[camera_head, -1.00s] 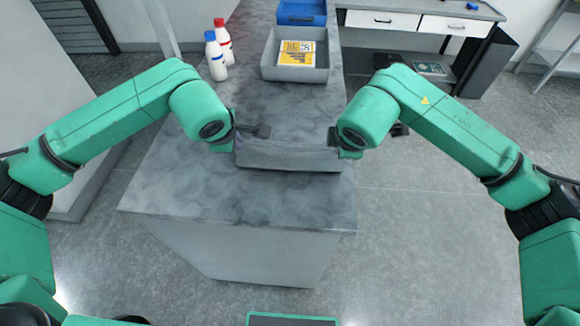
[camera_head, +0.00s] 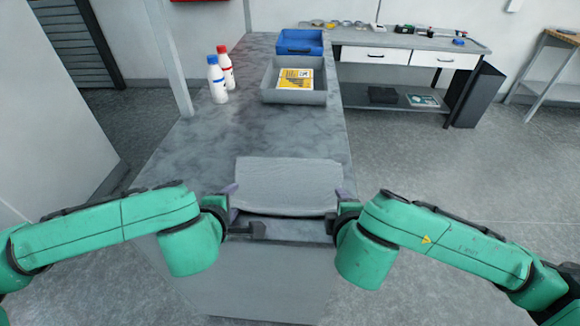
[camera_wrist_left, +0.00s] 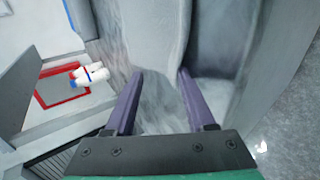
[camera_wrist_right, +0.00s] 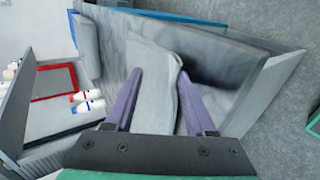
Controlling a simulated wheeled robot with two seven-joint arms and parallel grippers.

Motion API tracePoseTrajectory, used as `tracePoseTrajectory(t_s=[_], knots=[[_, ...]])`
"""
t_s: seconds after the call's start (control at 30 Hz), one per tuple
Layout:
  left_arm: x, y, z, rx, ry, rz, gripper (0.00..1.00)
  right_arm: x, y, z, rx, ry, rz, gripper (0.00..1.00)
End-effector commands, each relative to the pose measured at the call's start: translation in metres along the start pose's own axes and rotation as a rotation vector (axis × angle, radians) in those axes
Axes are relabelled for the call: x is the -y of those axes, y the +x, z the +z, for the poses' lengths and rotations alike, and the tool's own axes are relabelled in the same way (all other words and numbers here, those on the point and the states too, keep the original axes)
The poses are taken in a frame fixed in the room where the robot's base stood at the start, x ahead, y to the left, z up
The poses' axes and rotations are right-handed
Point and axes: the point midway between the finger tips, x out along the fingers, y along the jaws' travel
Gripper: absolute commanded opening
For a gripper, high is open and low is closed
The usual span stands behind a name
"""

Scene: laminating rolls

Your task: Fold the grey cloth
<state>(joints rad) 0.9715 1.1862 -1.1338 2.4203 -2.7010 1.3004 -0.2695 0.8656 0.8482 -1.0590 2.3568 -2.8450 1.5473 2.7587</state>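The grey cloth (camera_head: 290,182) lies as a roughly rectangular panel near the front edge of the grey counter. Its near edge looks slightly curved and shaded. My left gripper (camera_head: 232,208) is at its near left corner and my right gripper (camera_head: 338,210) at its near right corner. In the left wrist view the purple fingers (camera_wrist_left: 162,88) stand apart, with the cloth (camera_wrist_left: 152,30) just beyond their tips. In the right wrist view the fingers (camera_wrist_right: 160,85) are also apart, and part of the cloth (camera_wrist_right: 152,100) shows between them. Whether either finger touches it is unclear.
A grey bin (camera_head: 268,92) holding a yellow packet (camera_head: 295,79) stands farther back, with a blue bin (camera_head: 299,42) behind it. Two white bottles (camera_head: 217,82) stand at the back left. The counter (camera_head: 200,135) between the cloth and the bin is clear.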

Motion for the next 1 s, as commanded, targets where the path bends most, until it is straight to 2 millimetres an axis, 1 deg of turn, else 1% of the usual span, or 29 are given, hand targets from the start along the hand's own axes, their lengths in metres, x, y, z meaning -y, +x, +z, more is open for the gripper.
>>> tracePoseTrajectory(t_s=[0.27,0.37,0.5,0.7,0.8,1.0], knots=[[-0.003,-0.002,0.000,0.000,0.000,0.001,0.55,-0.002,-0.002,0.000,0.000,0.001,0.001,0.55],[-0.014,-0.013,0.001,0.001,0.000,0.003,0.55,-0.014,-0.013,0.000,-0.003,0.002,0.003,0.55],[-0.034,-0.033,0.001,0.001,0.000,0.005,0.55,-0.034,-0.034,0.000,-0.004,0.002,0.004,0.55],[-0.057,-0.062,0.002,0.000,0.000,0.003,0.55,-0.058,-0.063,0.001,-0.004,0.001,0.004,0.55],[-0.062,-0.069,0.002,0.000,0.002,0.000,0.55,-0.062,-0.069,0.002,-0.001,0.000,0.000,0.55],[-0.062,-0.069,0.002,0.000,0.001,-0.001,0.55,-0.062,-0.069,0.002,0.000,0.000,-0.001,0.55]])
